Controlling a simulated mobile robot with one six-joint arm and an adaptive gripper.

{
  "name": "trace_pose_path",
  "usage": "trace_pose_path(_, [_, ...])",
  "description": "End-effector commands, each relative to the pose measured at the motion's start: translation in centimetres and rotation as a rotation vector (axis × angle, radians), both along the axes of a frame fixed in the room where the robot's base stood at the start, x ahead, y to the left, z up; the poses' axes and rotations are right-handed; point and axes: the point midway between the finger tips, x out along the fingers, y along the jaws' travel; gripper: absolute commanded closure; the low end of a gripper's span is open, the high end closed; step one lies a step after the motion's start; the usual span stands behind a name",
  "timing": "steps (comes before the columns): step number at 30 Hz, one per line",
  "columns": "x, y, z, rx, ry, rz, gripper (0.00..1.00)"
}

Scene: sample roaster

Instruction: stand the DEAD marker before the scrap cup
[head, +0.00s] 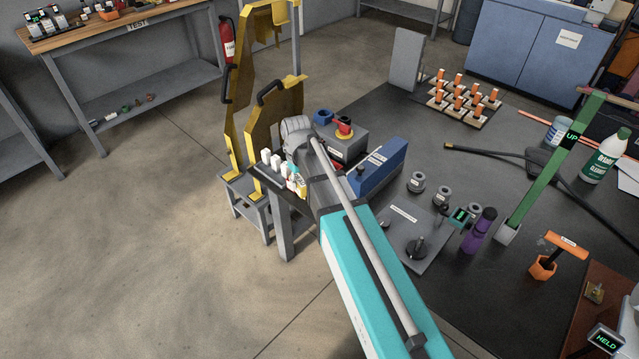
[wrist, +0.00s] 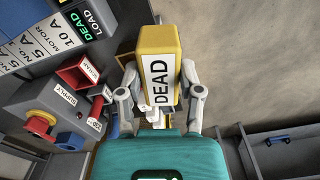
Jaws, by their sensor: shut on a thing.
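The DEAD marker (wrist: 158,65) is a yellow block with a white label reading DEAD, seen large in the wrist view. My gripper (wrist: 159,73) has a grey finger on each side of it and is shut on it. In the head view a small yellow and white piece (head: 299,184) shows beside my arm's end at the bench's left edge, likely this marker; my arm hides most of the gripper. I cannot make out a scrap cup for certain in either view.
The wrist view shows a grey supply box (wrist: 42,112) with a red knob, a red box (wrist: 80,73) and a blue cup (wrist: 70,141) at left. A yellow panel stand (head: 262,120) rises beside the dark bench (head: 385,120). A blue box (head: 377,168) stands right of my arm.

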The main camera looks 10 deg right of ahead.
Motion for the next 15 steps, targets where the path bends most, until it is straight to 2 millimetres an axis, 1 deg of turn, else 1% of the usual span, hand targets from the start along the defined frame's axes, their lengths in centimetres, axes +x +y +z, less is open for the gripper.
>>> trace_pose_path(5, [0.2,-1.6,1.0,0.0,0.0,-0.022,1.0])
trace_pose_path(7, [0.3,-2.6,1.7,0.0,0.0,-0.037,1.0])
trace_pose_path(15, [0.5,-8.1,4.7,0.0,0.0,-0.114,1.0])
